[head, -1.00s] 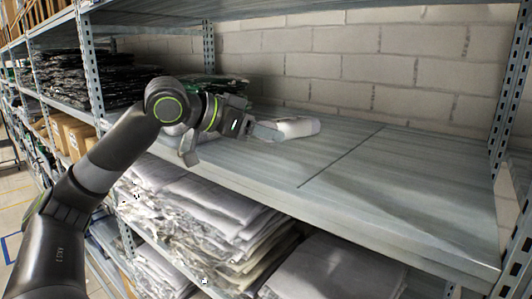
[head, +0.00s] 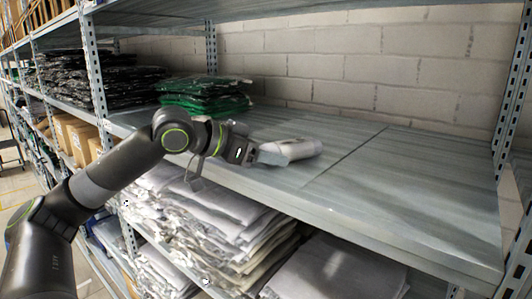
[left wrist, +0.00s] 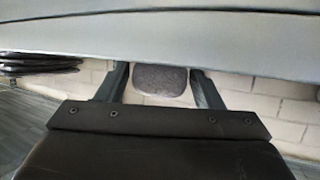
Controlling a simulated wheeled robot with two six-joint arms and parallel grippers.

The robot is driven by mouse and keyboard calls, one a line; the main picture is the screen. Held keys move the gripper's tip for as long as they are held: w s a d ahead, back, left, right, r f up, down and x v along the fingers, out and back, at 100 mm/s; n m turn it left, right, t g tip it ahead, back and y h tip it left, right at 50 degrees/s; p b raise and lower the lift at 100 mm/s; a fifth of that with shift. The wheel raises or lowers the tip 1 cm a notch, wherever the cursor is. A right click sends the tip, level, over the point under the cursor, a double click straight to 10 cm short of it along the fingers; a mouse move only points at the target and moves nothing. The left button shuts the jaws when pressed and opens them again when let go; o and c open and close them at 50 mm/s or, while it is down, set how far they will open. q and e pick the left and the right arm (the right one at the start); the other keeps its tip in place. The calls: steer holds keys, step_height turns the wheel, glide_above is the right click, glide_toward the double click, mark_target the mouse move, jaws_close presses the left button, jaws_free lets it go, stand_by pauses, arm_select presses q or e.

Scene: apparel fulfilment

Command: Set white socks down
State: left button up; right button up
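The white socks (head: 298,149) are a pale roll lying roughly level at the middle of the shelf (head: 400,190). My left gripper (head: 270,153) reaches in from the left and is shut on the near left end of the roll. In the left wrist view the roll's end (left wrist: 160,82) looks grey and sits between the two fingers, close against their tips. The roll is at or just above the shelf surface; I cannot tell whether it touches. My right gripper is not in view.
Green folded garments (head: 205,95) and dark folded garments (head: 110,80) lie at the shelf's left. The shelf is bare to the right, up to the metal upright (head: 505,100). A brick wall (head: 350,70) closes the back. White folded stacks (head: 215,215) fill the shelf below.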

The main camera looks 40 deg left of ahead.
arm_select(q)
steer(key=shift+o, duration=1)
steer(key=shift+r, duration=0.1)
steer(key=shift+s+a+b, duration=0.35)
steer(key=shift+s+b, duration=0.1)
steer(key=shift+b, duration=0.2)
steer(key=shift+b+v, duration=0.8)
steer(key=shift+v, duration=0.1)
steer(key=b+v, duration=0.3)
steer(key=b, duration=0.3)
steer(key=shift+s, duration=0.1)
steer(key=b+v, duration=0.5)
steer(key=v, duration=0.1)
steer(key=shift+r, duration=0.2)
